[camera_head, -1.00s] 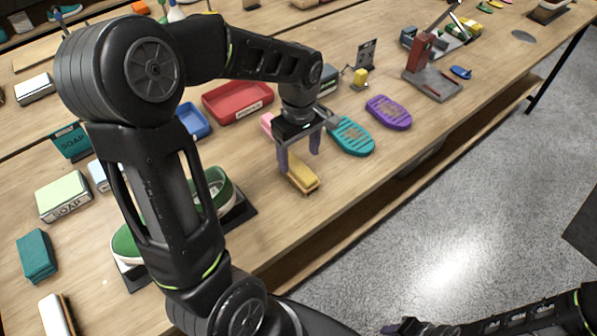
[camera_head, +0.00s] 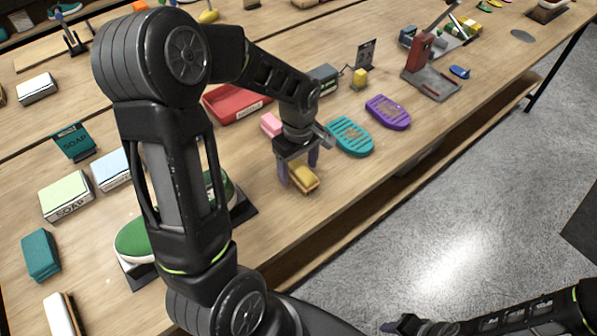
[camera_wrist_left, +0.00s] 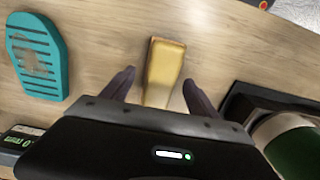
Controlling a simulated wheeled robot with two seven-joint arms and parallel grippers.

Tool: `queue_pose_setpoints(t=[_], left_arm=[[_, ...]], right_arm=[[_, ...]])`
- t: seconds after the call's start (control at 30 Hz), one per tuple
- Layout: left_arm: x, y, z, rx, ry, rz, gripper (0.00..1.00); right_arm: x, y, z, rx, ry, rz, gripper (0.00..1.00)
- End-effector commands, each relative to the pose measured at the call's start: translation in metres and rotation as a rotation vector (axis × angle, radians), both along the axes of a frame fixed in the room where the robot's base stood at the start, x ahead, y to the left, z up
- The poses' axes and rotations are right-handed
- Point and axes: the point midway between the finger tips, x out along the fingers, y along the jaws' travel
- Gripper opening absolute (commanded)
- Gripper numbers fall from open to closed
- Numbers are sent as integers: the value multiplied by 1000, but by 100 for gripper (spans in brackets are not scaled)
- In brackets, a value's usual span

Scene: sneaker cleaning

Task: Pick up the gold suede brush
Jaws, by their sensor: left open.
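The gold suede brush (camera_head: 304,179) lies on the wooden table near its front edge. In the left wrist view the brush (camera_wrist_left: 164,68) points lengthwise between my two fingers, with a gap on each side. My left gripper (camera_head: 299,166) is open above the brush, its purple fingers straddling it. The wrist view shows the gripper (camera_wrist_left: 158,88) with its housing covering the near end of the brush. My right gripper (camera_head: 400,326) shows only in part at the bottom edge, and its jaws cannot be made out.
A teal sole-shaped pad (camera_head: 350,137) and a purple one (camera_head: 388,112) lie to the right. A pink block (camera_head: 271,124) and a red tray (camera_head: 237,104) are behind. A green-and-white shoe (camera_head: 134,240) stands on a dark mat to the left, partly hidden by my arm.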

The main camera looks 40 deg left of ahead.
Motion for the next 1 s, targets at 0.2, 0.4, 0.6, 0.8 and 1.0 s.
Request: queue_pose_setpoints(t=[0.2, 0.4, 0.6, 0.8, 1.0], left_arm=[[0, 0, 0, 0, 0, 0, 56], [0, 0, 0, 0, 0, 0, 40], [0, 0, 0, 0, 0, 0, 23], [0, 0, 0, 0, 0, 0, 7], [0, 0, 0, 0, -1, 0, 1]], right_arm=[[0, 0, 0, 0, 0, 0, 36], [0, 0, 0, 0, 0, 0, 36], [0, 0, 0, 0, 0, 0, 36], [0, 0, 0, 0, 0, 0, 36], [0, 0, 0, 0, 0, 0, 36]])
